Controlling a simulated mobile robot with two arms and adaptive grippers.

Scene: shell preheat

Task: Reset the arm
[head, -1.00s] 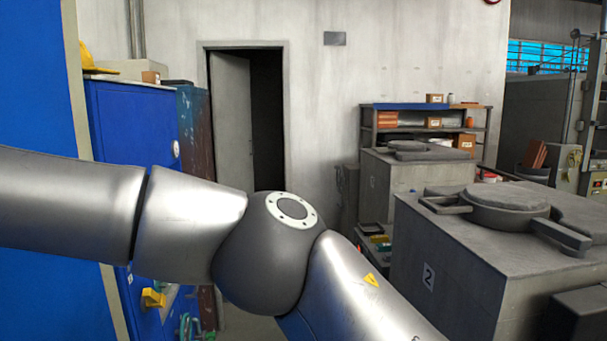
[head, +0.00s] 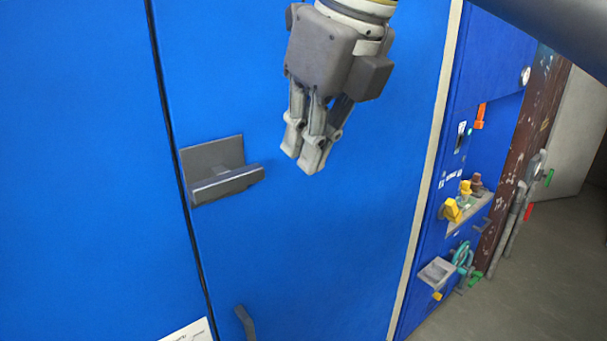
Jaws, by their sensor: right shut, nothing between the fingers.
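My right gripper (head: 303,163) hangs down from the top middle of the head view. Its pale fingers are together and hold nothing. It is in front of a blue cabinet door (head: 310,255), to the right of and a little above the door's grey handle (head: 225,172). I cannot tell whether the fingers touch the door; they are apart from the handle. My left gripper is not in view.
A second blue cabinet (head: 490,50) at the right carries yellow knobs (head: 451,210) and a small grey ledge (head: 437,271). Another dark handle (head: 245,322) shows low on the door. Bare floor (head: 490,310) lies at the lower right.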

